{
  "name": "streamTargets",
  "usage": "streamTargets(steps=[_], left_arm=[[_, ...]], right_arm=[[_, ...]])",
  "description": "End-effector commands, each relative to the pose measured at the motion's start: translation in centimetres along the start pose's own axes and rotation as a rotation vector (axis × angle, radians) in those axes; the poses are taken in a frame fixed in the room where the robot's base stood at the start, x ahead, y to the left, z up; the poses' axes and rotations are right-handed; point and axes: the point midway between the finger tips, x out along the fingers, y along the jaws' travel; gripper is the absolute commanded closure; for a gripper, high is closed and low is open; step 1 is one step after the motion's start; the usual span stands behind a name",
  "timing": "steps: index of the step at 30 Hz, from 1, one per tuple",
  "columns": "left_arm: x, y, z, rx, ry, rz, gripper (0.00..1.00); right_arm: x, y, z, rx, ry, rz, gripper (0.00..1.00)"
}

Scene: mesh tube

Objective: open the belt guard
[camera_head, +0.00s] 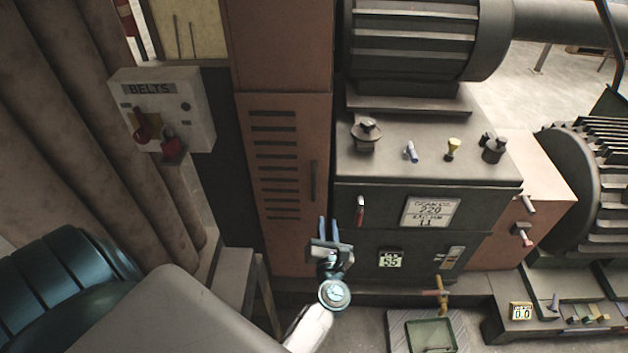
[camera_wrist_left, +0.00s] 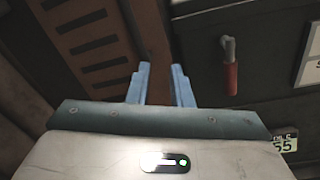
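The belt guard appears to be the red-brown slotted door (camera_head: 292,235) in the middle of the head view. It looks shut, with a dark upright handle (camera_head: 313,181) near its right edge. My left gripper (camera_head: 329,222) points up in front of the door's lower right edge, below the handle. Its two blue fingers (camera_wrist_left: 162,85) are apart with nothing between them in the left wrist view. The slotted panel (camera_wrist_left: 95,30) shows at upper left there; I cannot make out the handle in that view. My right gripper is not in view.
A grey BELTS box (camera_head: 185,97) with red parts hangs at left. A dark machine cabinet (camera_head: 390,195) stands right of the door; its red-handled lever (camera_head: 360,211) is near my left gripper and shows in the wrist view (camera_wrist_left: 230,75). A green tray (camera_head: 431,335) lies below.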

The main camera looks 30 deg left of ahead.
Motion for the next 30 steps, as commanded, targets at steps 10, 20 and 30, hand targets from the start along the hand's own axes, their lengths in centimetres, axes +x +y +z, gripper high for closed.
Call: streamTargets(steps=[10,20,30], left_arm=[[1.7,3.7,4.3,-0.373,0.024,0.128,0.81],[7.8,4.4,4.1,-0.365,0.023,0.126,0.81],[11.1,4.7,3.6,-0.367,0.026,0.126,0.81]], right_arm=[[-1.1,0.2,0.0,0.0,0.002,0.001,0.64],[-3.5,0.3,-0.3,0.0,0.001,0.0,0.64],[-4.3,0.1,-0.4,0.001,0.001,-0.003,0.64]])
